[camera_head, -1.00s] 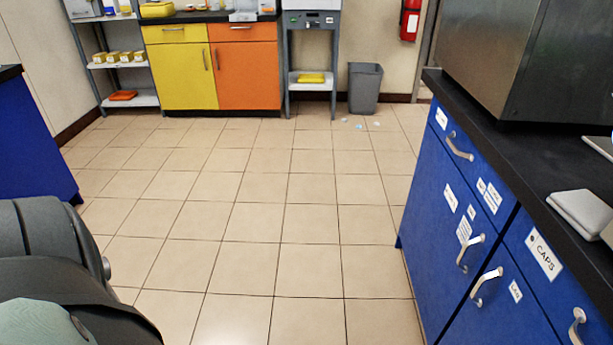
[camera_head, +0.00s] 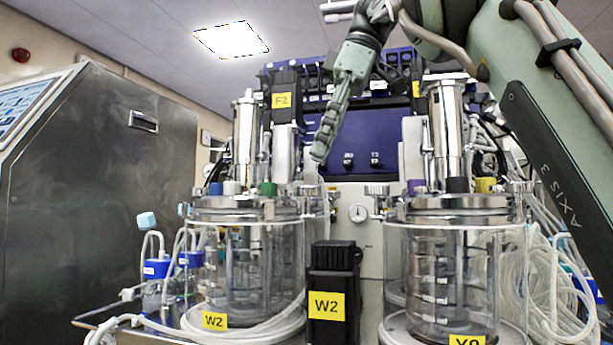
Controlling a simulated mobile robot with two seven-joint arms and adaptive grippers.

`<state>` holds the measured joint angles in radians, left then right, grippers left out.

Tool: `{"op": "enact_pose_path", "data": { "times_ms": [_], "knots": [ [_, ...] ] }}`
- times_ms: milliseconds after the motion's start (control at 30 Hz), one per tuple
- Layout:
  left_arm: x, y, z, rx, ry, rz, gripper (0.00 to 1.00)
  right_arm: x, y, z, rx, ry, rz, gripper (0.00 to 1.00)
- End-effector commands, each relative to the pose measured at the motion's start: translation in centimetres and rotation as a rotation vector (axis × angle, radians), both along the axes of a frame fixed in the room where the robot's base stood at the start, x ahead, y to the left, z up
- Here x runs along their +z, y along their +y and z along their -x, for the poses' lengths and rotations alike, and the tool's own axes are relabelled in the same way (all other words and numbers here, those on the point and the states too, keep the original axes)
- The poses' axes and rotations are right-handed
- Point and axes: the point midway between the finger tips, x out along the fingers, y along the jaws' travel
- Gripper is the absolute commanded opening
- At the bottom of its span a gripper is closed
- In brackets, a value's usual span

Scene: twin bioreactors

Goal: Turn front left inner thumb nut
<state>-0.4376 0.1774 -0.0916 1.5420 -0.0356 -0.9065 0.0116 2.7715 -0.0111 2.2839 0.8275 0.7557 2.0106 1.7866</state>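The left glass bioreactor vessel (camera_head: 245,265) has a steel lid (camera_head: 245,207) with small coloured caps. The right glass vessel (camera_head: 455,275) has a similar steel lid (camera_head: 455,205). Small metal fittings sit along both lid rims, but they are too small for me to tell which is the front left inner thumb nut. My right gripper (camera_head: 320,152) hangs above and between the two lids, its pale green fingers pointing down and left. It appears clear of both lids. The fingers overlap edge-on, so their opening is hidden. My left gripper is out of view.
A black block labelled W2 (camera_head: 334,262) stands between the vessels. A blue-fronted control unit (camera_head: 375,135) is behind. Tubing (camera_head: 555,290) loops at right. A large steel cabinet (camera_head: 95,190) fills the left side. Tall metal columns rise from both lids.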

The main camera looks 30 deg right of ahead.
Motion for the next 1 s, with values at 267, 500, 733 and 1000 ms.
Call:
{"op": "enact_pose_path", "data": {
  "times_ms": [267, 500, 733, 1000],
  "knots": [
    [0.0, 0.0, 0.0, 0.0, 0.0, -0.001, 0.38, -3.1, 1.0, -0.8, -0.005, -0.001, 0.005, 0.38],
    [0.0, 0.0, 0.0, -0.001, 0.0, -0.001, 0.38, -4.8, 1.6, -1.3, -0.003, -0.005, 0.003, 0.38],
    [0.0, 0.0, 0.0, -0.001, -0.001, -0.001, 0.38, -5.0, 1.6, -1.3, -0.001, -0.006, 0.001, 0.38],
    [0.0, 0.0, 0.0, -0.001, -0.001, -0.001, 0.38, -5.0, 1.6, -1.3, -0.001, -0.006, 0.001, 0.13]
  ]
}}
